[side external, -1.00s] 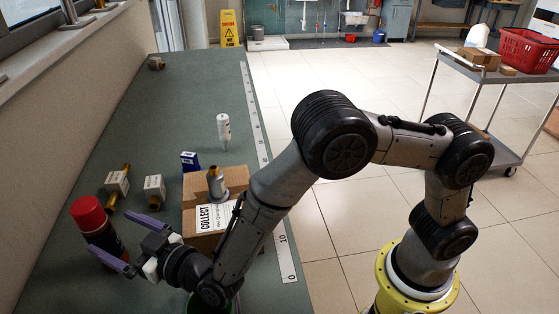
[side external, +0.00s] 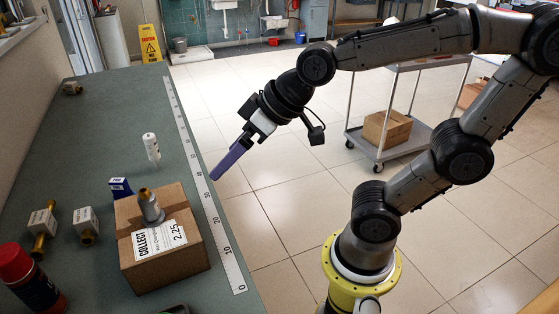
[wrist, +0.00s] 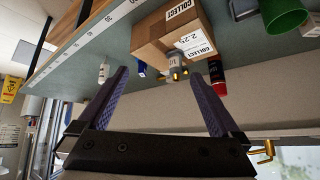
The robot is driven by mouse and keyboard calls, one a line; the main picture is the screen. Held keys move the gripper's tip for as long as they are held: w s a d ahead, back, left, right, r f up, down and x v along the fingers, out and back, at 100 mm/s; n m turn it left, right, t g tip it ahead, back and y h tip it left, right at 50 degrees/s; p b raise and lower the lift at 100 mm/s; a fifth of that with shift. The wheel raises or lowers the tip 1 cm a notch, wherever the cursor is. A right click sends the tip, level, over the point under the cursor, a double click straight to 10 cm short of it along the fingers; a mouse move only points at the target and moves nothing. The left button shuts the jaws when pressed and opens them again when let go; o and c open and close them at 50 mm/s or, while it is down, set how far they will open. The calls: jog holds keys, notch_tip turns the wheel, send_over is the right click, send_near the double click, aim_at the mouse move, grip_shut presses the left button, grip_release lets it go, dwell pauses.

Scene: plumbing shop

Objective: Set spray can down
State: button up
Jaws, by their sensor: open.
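The spray can (side external: 38,291), black with a red cap, stands upright on the green bench at the lower left of the side view, its base cut off by the frame. In the wrist view (wrist: 217,76) it is partly hidden behind my right finger. My gripper (side external: 216,176) is well away from it, raised near the bench's right edge, with purple fingers pointing down and left. The wrist view shows the fingers (wrist: 168,75) spread wide with nothing between them.
A cardboard box (side external: 172,262) with a metal fitting (side external: 150,208) on top stands right of the can. Tagged brass fittings (side external: 86,222), a blue box (side external: 120,188) and a white bottle (side external: 151,147) are on the bench (side external: 110,110). A cart (side external: 410,140) stands on the floor.

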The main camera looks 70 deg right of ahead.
jog(key=s+d+f+g+h, duration=0.1)
jog(key=s+d, duration=0.1)
jog(key=s, duration=0.3)
jog(key=s+d+f+m+g, duration=0.1)
jog(key=s+d, duration=0.2)
jog(key=s, duration=0.2)
jog(key=shift+f+h, duration=0.25)
jog(key=shift+h, duration=0.15)
jog(key=shift+a, duration=0.1)
